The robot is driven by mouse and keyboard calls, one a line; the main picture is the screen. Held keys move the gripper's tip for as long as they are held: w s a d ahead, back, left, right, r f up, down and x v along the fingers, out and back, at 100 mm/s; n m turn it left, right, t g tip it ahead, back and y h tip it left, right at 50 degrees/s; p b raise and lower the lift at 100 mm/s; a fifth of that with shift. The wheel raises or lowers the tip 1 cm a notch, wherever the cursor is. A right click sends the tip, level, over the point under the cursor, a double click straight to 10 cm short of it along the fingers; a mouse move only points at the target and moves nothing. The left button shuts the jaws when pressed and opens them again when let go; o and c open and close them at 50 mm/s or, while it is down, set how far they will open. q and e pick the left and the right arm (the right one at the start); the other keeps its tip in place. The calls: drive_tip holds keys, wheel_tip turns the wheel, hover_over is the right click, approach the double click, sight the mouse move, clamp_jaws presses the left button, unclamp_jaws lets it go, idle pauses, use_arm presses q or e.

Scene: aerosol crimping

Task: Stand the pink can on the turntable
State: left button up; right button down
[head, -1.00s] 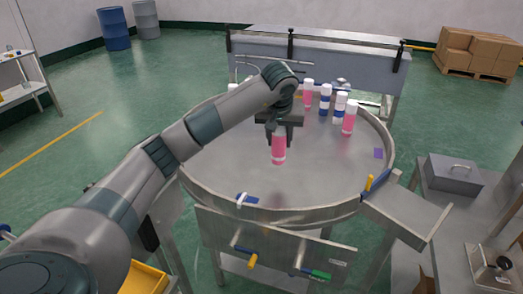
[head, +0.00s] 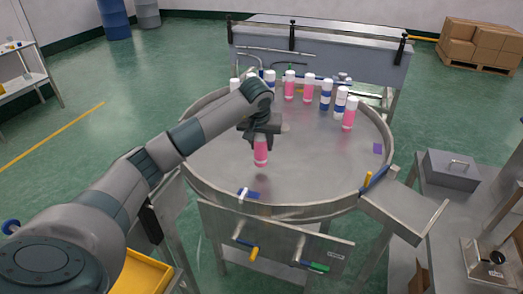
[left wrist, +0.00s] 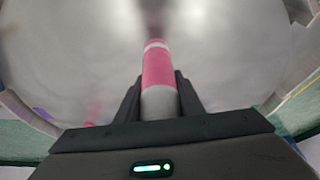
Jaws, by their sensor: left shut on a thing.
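The pink can (head: 261,153), with a white band near its lower end, is held in my left gripper (head: 262,136). It hangs about upright over the front left part of the round steel turntable (head: 320,165), and appears to be a little above the surface. In the left wrist view the can (left wrist: 157,72) sits between the two dark fingers (left wrist: 158,97), and its grey-white end is nearest the palm. The bare turntable surface (left wrist: 235,60) lies beyond it. My right gripper is not in view.
Several pink and blue cans with white tops, including a pink one (head: 348,116), stand along the turntable's far side. A raised rim (head: 310,209) surrounds it. A steel chute (head: 405,208) joins at the front right. The turntable's middle is clear.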

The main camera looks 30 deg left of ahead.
sight(262, 151)
use_arm(q)
wheel_tip(262, 151, down, 2)
drive_tip(key=shift+f+p, duration=0.25)
drive_tip(key=shift+p, duration=0.5)
drive_tip(key=shift+f, duration=0.35)
drive_tip(key=shift+f, duration=0.15)
drive_tip(key=o, duration=1.2)
drive_tip(key=shift+c, duration=0.2)
